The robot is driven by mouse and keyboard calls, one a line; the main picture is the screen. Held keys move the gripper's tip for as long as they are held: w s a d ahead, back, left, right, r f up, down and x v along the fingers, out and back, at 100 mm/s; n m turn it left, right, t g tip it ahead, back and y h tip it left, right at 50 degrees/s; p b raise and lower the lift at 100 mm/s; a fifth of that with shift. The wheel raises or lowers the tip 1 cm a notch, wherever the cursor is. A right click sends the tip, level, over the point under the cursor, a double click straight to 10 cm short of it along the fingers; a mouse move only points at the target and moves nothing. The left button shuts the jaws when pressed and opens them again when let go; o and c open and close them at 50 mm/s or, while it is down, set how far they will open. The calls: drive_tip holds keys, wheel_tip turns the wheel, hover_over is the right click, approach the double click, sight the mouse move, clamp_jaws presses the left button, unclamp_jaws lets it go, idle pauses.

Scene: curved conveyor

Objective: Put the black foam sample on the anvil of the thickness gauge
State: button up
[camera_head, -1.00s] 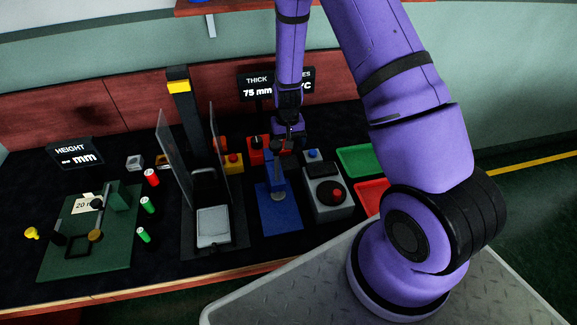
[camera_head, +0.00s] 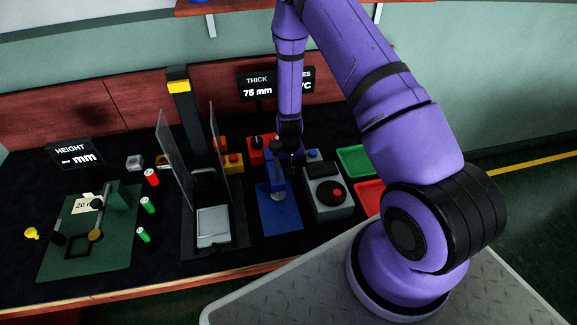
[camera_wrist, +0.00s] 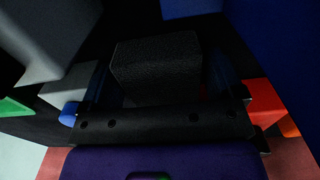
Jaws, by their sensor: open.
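The black foam sample (camera_wrist: 157,65) is a dark block in the middle of the wrist view, between the two spread fingers of my gripper (camera_wrist: 160,92). The jaws are open, and I cannot tell whether either finger touches it. In the head view my gripper (camera_head: 291,153) is low behind the blue thickness gauge (camera_head: 281,217), and the foam cannot be made out there. The gauge's small round grey anvil (camera_head: 278,196) sits above its blue base, with the blue column behind it. I see no sample on the anvil.
Green (camera_head: 355,159) and red (camera_head: 369,196) trays lie farther right. Red (camera_head: 256,154) and yellow (camera_head: 233,164) button boxes stand behind left. Upright clear panels (camera_head: 219,158) rise left of the gauge.

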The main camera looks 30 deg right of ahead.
drive_tip(key=shift+f, duration=0.15)
drive_tip(key=c, duration=0.7)
drive_tip(key=shift+c, duration=0.2)
